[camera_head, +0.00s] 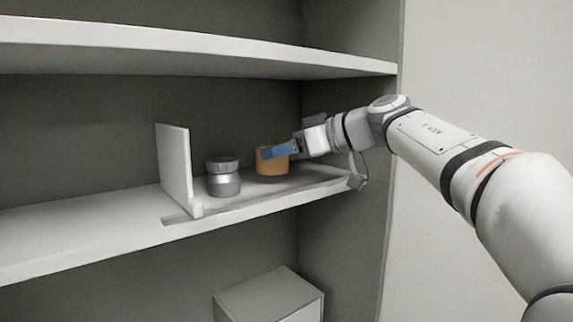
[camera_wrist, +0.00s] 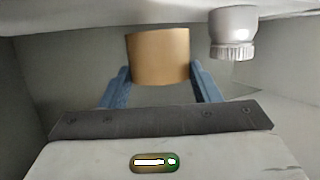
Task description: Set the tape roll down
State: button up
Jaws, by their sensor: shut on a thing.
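The tape roll (camera_head: 272,166) is a tan-orange cylinder at the right part of the middle shelf (camera_head: 95,222). My gripper (camera_head: 266,153) reaches in from the right, its blue fingers shut on the tape roll. In the wrist view the tape roll (camera_wrist: 158,55) sits between the two blue fingers of my gripper (camera_wrist: 160,70). A dark shadow lies under the roll in the head view. I cannot tell whether its base touches the shelf or hovers just above it.
A grey lidded jar (camera_head: 223,177) stands left of the roll, also in the wrist view (camera_wrist: 233,30), apart from it. A white upright divider (camera_head: 174,165) stands left of the jar. An upper shelf (camera_head: 180,48) hangs above, and a box (camera_head: 268,297) is below.

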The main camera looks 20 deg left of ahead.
jog(key=shift+f, duration=0.95)
jog(key=shift+w+a+f, duration=0.1)
jog(key=shift+a+f, duration=0.05)
jog(key=shift+f, duration=0.1)
jog(key=o, duration=1.1)
jog(key=shift+f, duration=0.1)
jog(key=shift+r, duration=0.25)
jog(key=v, duration=1.2)
jog(key=shift+f, duration=0.1)
